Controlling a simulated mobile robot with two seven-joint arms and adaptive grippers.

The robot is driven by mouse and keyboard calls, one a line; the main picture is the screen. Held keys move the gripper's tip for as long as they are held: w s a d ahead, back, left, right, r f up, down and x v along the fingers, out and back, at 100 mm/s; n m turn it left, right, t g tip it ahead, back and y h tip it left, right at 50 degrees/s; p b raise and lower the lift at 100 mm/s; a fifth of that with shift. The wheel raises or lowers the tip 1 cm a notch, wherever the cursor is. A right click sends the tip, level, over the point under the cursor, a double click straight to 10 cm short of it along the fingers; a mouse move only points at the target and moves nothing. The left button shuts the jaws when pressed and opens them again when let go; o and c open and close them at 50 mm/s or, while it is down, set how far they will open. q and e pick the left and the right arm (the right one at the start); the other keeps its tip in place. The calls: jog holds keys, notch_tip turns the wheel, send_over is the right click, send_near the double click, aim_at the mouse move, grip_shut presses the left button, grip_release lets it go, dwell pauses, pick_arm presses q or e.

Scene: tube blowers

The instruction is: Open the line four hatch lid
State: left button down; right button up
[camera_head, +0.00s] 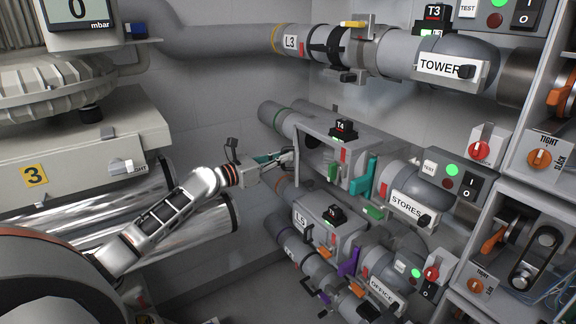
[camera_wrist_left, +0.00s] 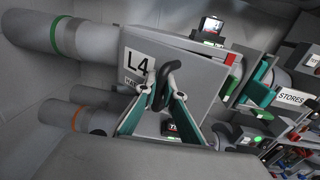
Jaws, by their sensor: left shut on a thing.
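The line four hatch lid is a grey panel marked L4 (camera_wrist_left: 140,66) with a dark loop handle (camera_wrist_left: 163,85). My left gripper (camera_head: 287,157) reaches the hatch from the left in the head view. In the left wrist view its teal fingers (camera_wrist_left: 163,98) are shut on the handle. The line four hatch housing (camera_head: 365,146), with a T4 display (camera_head: 344,128) on top, shows a dark gap near the gripper in the head view. How far the lid stands from the housing is hard to tell. My right gripper is not in view.
A teal lever (camera_head: 363,178) and the STORES pipe (camera_head: 400,187) are right of the hatch. The L5 housing (camera_head: 325,218) lies close below. The L3 pipe (camera_head: 300,45) runs above. A grey machine marked 3 (camera_head: 75,150) stands left, with free room between.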

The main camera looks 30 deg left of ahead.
pick_arm(q)
jog(key=shift+s+a, duration=0.25)
jog(key=shift+a, duration=0.65)
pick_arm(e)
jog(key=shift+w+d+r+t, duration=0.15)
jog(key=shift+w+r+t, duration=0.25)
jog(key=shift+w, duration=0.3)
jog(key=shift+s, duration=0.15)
pick_arm(q)
jog(key=c, duration=2.4)
grip_release()
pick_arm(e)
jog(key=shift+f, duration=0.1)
pick_arm(q)
jog(key=shift+r, duration=0.15)
